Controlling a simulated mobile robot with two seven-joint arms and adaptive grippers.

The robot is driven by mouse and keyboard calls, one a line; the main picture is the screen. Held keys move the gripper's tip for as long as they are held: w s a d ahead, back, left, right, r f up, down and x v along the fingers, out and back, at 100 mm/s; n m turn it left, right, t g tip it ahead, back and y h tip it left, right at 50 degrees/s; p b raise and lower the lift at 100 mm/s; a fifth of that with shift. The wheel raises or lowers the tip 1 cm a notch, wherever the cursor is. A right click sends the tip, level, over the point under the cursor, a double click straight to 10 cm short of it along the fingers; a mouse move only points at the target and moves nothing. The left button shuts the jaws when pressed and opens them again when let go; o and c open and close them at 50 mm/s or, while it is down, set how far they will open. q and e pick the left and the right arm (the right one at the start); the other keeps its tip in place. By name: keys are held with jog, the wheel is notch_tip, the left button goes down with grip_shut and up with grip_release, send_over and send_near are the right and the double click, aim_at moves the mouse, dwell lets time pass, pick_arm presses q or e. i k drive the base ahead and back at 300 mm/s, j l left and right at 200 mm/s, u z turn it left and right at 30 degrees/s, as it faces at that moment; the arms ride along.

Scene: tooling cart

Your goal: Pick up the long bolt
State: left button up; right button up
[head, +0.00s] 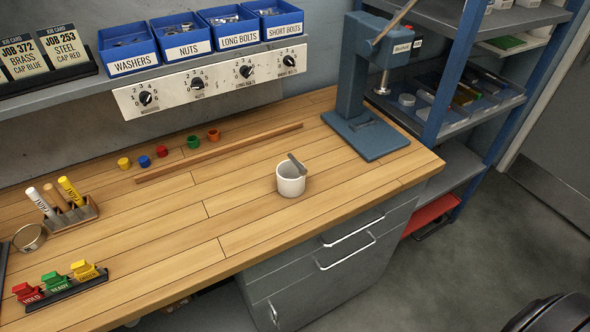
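The blue bin labelled LONG BOLTS (239,41) sits on the shelf above the bench, third from the left in a row of bins. Small metal pieces (225,19) show inside it, too small to tell apart. A white cup (291,185) stands upright on the wooden bench. A grey elongated piece (297,162) leans at its rim; I cannot tell whether it is a bolt. Neither of my grippers is in view.
Bins for washers (134,64), nuts (188,49) and short bolts (283,31) flank it. A dial panel (212,82) hangs below. A blue press (365,133) stands at the bench's right end. A wooden strip (220,152) and several coloured caps lie behind the cup. The bench's front middle is clear.

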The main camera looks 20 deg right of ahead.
aim_at(304, 171)
jog(key=l+u, duration=0.2)
jog(key=l, duration=0.55)
jog(key=l+u, duration=0.2)
jog(key=l, duration=0.6)
